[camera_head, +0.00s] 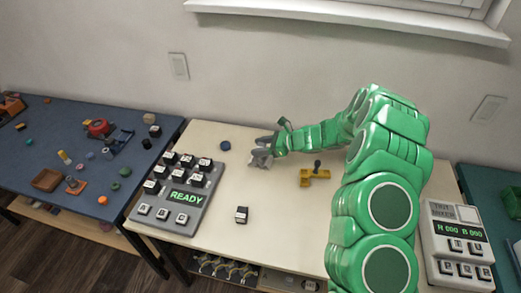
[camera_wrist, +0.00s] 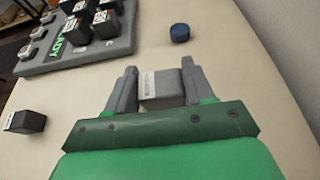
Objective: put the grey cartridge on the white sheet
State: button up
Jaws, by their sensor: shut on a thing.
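My gripper (camera_wrist: 160,90) is shut on a grey cartridge (camera_wrist: 168,88), a block with a pale label at its left side. The fingers stand on its left and right sides. In the head view my gripper (camera_head: 262,153) is over the back middle of the cream table, just right of the grey board. The cartridge is hard to make out there between the fingers. I cannot tell whether it touches the table. I cannot make out a white sheet in either view.
A grey board (camera_head: 181,215) with a READY display and several dark blocks stands left of my gripper. A loose dark block (camera_head: 241,214) lies in front, a blue round piece (camera_head: 225,145) behind. A yellow piece (camera_head: 314,178) and a keypad device (camera_head: 455,245) are to the right.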

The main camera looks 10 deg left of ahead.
jog(key=shift+f, duration=0.85)
jog(key=o, duration=1)
jog(key=shift+f, duration=0.1)
jog(key=shift+d+r, duration=0.2)
jog(key=shift+d, duration=0.05)
jog(key=v, duration=1.1)
jog(key=shift+d, duration=0.25)
jog(key=shift+r, duration=0.15)
